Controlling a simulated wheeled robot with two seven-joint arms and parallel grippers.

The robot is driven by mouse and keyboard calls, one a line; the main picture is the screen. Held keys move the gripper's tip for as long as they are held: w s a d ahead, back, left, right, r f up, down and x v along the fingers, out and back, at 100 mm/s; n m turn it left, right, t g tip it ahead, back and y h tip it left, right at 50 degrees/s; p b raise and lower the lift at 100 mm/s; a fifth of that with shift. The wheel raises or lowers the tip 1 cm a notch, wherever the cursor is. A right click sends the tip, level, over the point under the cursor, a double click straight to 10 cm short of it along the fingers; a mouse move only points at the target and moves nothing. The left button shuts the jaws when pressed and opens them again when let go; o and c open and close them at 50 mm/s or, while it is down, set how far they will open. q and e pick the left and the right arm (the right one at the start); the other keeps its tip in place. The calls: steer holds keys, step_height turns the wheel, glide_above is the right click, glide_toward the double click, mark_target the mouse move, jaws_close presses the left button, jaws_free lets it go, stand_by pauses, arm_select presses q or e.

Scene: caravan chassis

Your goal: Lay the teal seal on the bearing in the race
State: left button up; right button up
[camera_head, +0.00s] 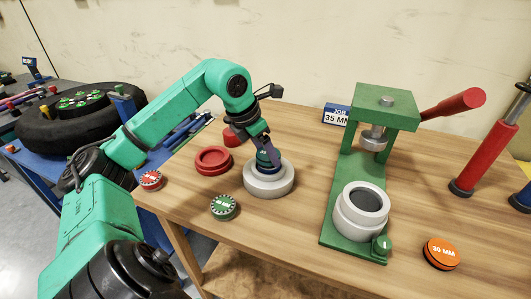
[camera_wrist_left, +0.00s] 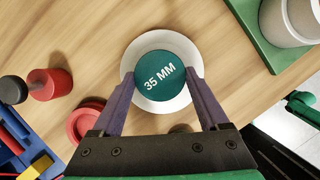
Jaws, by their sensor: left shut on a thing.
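The teal seal (camera_wrist_left: 166,76), a round disc marked "35 MM", sits between the two fingertips of my left gripper (camera_wrist_left: 163,88). The gripper is shut on it. In the head view the teal seal (camera_head: 268,158) shows partly behind the fingers of my left gripper (camera_head: 266,152), at the top of a pale grey ring-shaped race (camera_head: 269,183) on the table. From the wrist the pale race (camera_wrist_left: 146,46) shows around the seal. Whether the seal touches what is under it cannot be told, and the bearing inside is hidden. My right gripper is not in view.
A green press (camera_head: 384,108) with a red handle stands to the right, a grey cup (camera_head: 362,214) on its base. A red ring (camera_head: 213,160), a green-and-white disc (camera_head: 223,207) and an orange "30 MM" disc (camera_head: 441,253) lie on the wooden table.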

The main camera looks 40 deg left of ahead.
arm_select(q)
steer(key=shift+f, duration=0.2)
steer(key=o, duration=1.2)
steer(key=shift+r, duration=0.1)
steer(key=shift+o, duration=0.2)
steer(key=shift+d, duration=0.1)
steer(key=shift+r, duration=0.1)
steer(key=p+v, duration=0.1)
steer(key=v, duration=1.1)
steer(key=shift+r, duration=0.1)
